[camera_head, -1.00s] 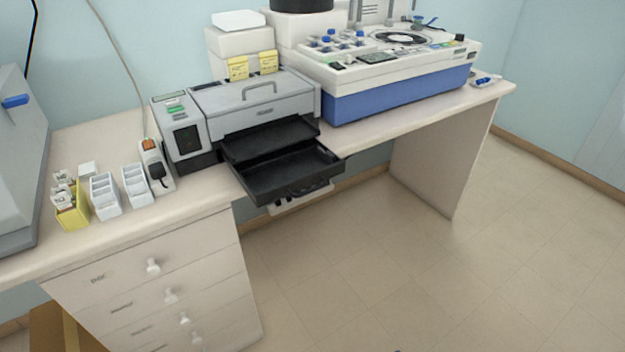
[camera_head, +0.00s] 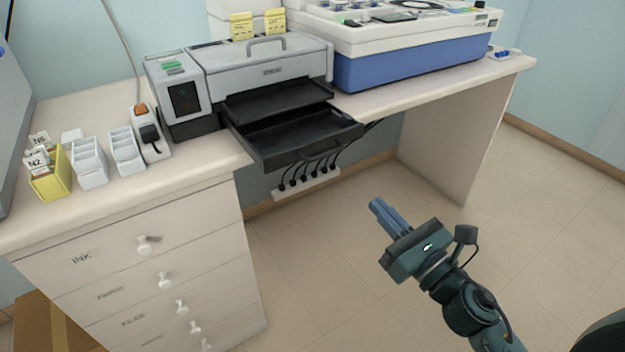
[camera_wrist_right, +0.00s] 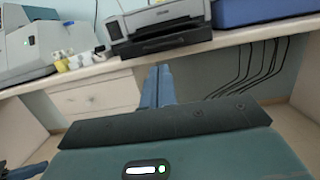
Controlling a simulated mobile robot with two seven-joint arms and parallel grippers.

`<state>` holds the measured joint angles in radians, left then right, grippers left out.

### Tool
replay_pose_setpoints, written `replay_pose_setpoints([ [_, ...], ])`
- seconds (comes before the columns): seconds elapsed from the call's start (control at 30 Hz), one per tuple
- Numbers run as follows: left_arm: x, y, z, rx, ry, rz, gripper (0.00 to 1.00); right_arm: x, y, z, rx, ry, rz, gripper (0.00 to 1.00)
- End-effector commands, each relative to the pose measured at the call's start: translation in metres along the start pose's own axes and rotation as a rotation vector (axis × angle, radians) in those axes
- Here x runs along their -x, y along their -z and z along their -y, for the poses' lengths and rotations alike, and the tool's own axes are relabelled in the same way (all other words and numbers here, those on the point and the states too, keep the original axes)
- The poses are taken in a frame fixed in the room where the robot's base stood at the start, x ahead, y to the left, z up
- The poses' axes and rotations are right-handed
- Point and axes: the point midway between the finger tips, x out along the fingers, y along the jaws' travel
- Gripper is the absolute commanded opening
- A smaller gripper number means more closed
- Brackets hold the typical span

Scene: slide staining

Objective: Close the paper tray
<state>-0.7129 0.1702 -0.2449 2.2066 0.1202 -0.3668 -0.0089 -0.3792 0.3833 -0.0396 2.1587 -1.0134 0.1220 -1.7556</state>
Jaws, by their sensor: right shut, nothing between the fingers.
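The black paper tray (camera_head: 300,136) is pulled out from the front of the grey printer (camera_head: 265,68) and juts past the desk's front edge. In the right wrist view the tray (camera_wrist_right: 166,41) shows as a dark strip under the printer (camera_wrist_right: 158,17). My right gripper (camera_head: 381,207) is shut and empty, in the air over the floor, below and to the right of the tray and apart from it. Its blue fingers (camera_wrist_right: 157,72) lie together in the right wrist view. My left gripper is not in the head view.
A power strip (camera_head: 306,184) with several black cables hangs under the desk behind the tray. Drawers (camera_head: 130,262) stand to the left. A blue-and-white machine (camera_head: 415,58) is on the desk to the right. The floor (camera_head: 330,270) in front is clear.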

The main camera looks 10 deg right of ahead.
Motion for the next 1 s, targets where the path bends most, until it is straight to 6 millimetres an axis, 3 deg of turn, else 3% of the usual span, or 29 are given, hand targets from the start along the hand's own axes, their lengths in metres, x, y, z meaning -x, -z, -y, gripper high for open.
replay_pose_setpoints([
  [0.03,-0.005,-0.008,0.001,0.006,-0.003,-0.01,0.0,0.003,0.014,0.0,0.005,0.0,-0.002,0.0],
  [0.27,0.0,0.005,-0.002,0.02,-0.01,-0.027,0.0,-0.009,0.012,0.0,0.014,-0.002,0.0,0.0],
  [0.53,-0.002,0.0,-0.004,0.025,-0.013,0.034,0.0,-0.06,0.01,0.0,0.01,0.0,0.001,0.0],
  [0.8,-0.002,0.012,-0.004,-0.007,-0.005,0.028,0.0,-0.113,0.011,0.0,0.008,0.002,-0.001,0.0],
  [1.0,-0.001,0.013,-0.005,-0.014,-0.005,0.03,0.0,-0.133,0.014,0.0,0.008,0.001,-0.003,0.0],
])
